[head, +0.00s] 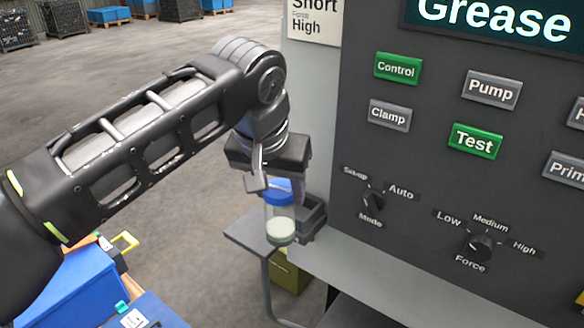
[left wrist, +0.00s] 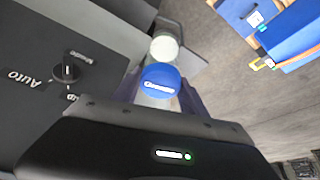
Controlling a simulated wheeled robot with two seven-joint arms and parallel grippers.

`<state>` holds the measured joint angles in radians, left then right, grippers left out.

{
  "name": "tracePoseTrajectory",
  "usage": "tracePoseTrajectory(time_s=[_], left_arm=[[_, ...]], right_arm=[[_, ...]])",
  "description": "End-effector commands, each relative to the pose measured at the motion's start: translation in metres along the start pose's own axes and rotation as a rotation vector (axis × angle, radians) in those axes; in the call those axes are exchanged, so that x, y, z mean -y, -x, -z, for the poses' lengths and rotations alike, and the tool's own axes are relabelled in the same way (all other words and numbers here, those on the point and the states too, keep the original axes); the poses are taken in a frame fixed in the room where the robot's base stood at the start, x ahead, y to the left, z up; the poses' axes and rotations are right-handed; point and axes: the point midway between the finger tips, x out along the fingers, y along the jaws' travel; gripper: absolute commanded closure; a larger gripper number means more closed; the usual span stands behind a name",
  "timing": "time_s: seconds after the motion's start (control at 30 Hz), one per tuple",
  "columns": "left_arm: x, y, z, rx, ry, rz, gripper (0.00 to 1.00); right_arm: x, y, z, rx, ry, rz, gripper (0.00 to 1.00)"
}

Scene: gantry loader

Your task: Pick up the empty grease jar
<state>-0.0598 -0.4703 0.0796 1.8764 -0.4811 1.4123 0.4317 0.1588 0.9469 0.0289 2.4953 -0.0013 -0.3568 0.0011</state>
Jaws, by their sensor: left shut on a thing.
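The grease jar (head: 280,212) is clear with a blue lid, and it hangs roughly upright at the loader's front. My left gripper (head: 276,184) comes down from above and is shut on it at the lid. In the left wrist view the blue lid (left wrist: 160,82) lies between the fingers. A pale round shape (left wrist: 164,47) shows just beyond the lid; in the head view pale material shows low in the clear part. I cannot tell whether it is inside this jar or a separate thing. My right gripper is out of view.
A small grey shelf (head: 252,236) sticks out beneath the jar, with a dark holder beside it. The loader's panel (head: 420,150) with buttons and knobs stands close on the right. A green bin (head: 289,274) is below the shelf. Blue crates (head: 72,285) are at lower left.

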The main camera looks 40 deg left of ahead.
Motion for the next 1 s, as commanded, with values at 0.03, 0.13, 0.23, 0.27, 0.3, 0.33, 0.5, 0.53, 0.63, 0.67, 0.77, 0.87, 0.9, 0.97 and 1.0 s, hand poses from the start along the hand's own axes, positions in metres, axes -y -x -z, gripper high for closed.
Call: tracePoseTrajectory(time_s=[0.03,0.13,0.23,0.27,0.3,0.33,0.5,0.53,0.63,0.67,0.77,0.87,0.9,0.97,1.0], left_arm=[[0.002,0.01,-0.009,-0.002,0.004,0.003,1.0],[0.001,0.016,-0.025,-0.001,0.004,0.002,1.0],[0.001,0.018,-0.036,0.0,0.003,0.002,1.0],[0.001,0.019,-0.038,0.0,0.002,0.002,1.0],[0.0,0.019,-0.04,0.0,0.002,0.002,1.0],[0.0,0.02,-0.041,0.0,0.002,0.002,1.0],[0.0,0.019,-0.043,0.001,0.002,0.002,1.0],[0.0,0.019,-0.043,0.001,0.001,0.002,1.0],[0.0,0.019,-0.043,0.001,0.001,0.002,1.0],[0.0,0.019,-0.043,0.001,0.001,0.002,1.0],[0.0,0.019,-0.043,0.001,0.001,0.002,1.0],[0.0,0.019,-0.043,0.001,0.001,0.001,1.0],[0.0,0.019,-0.043,0.001,0.001,0.001,1.0],[0.0,0.019,-0.043,0.001,0.001,0.001,1.0],[0.0,0.019,-0.043,0.001,0.001,0.001,1.0]], right_arm=[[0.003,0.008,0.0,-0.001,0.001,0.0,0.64],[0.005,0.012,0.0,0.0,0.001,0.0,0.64],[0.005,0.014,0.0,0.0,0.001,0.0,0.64],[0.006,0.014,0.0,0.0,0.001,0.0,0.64],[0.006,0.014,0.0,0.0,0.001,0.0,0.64],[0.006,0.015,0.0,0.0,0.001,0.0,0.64],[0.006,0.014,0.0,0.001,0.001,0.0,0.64],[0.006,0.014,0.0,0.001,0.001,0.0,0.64],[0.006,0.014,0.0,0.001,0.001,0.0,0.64],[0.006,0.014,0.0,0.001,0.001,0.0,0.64],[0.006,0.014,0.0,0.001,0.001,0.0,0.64],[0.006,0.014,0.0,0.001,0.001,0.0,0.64],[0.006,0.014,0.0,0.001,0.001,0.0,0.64],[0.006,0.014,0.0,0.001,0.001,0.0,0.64],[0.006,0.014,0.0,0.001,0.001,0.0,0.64]])
